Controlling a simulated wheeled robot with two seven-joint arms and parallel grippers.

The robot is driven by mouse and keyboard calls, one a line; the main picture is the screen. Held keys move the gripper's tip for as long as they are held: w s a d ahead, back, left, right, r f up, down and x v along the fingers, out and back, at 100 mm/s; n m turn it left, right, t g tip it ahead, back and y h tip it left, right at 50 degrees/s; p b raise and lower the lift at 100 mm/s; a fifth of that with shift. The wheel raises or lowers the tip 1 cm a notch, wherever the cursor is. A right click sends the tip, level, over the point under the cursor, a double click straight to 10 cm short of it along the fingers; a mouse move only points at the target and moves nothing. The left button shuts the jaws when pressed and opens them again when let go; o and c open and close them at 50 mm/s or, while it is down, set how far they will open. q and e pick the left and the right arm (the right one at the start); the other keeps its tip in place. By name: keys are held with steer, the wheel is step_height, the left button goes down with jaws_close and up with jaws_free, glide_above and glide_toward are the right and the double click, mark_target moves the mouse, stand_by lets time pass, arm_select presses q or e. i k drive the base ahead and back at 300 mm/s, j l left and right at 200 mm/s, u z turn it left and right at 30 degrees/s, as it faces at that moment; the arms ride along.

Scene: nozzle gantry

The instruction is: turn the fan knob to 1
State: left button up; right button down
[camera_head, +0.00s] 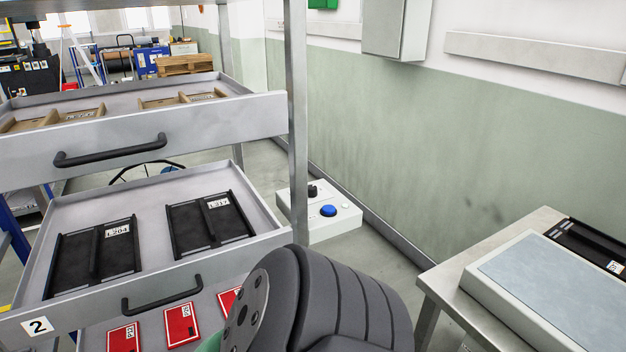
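A white control box (335,221) stands in the middle of the view, behind the right post of the drawer rack. It carries a round blue button (328,210) and a small black knob-like part (313,190) at its far left edge. The rack post partly hides the left end of the box. No marking or number by the black part is readable, so I cannot tell its setting. A dark grey link of my own arm fills the bottom middle. Neither of my grippers is in view.
An open upper drawer (200,124) and an open lower drawer (60,212) of the rack fill the left. A table (437,283) with a flat grey-topped device (560,285) stands at the right. A green-and-white wall (450,140) runs behind the box.

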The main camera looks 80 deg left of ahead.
mark_target(312, 189)
steer(key=u, duration=2.7)
steer(key=l, duration=0.1)
steer(key=k+z, duration=0.05)
